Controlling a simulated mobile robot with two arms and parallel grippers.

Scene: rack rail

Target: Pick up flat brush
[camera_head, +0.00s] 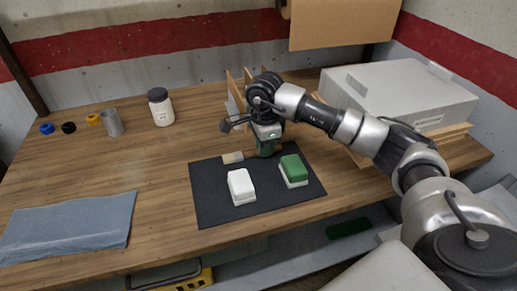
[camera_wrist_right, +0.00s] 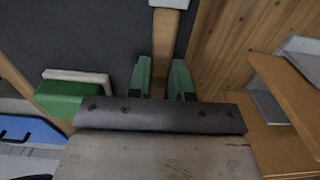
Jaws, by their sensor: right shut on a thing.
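The flat brush (camera_head: 233,157) lies at the back edge of the dark mat (camera_head: 218,207), its pale bristle end to the left of my right gripper (camera_head: 266,151). In the right wrist view, its wooden handle (camera_wrist_right: 166,40) runs between the two green fingers of the right gripper (camera_wrist_right: 167,78), which is shut on it. A light metal or bristle part shows at the top edge. The fingers hide the rest of the handle. In the head view, the gripper points down at the mat. My left gripper is not in view.
A white block (camera_head: 241,186) and a green-topped block (camera_head: 293,170) sit on the mat. A wooden rack (camera_head: 236,95) stands close behind the gripper, with a grey box (camera_head: 400,95) to the right.

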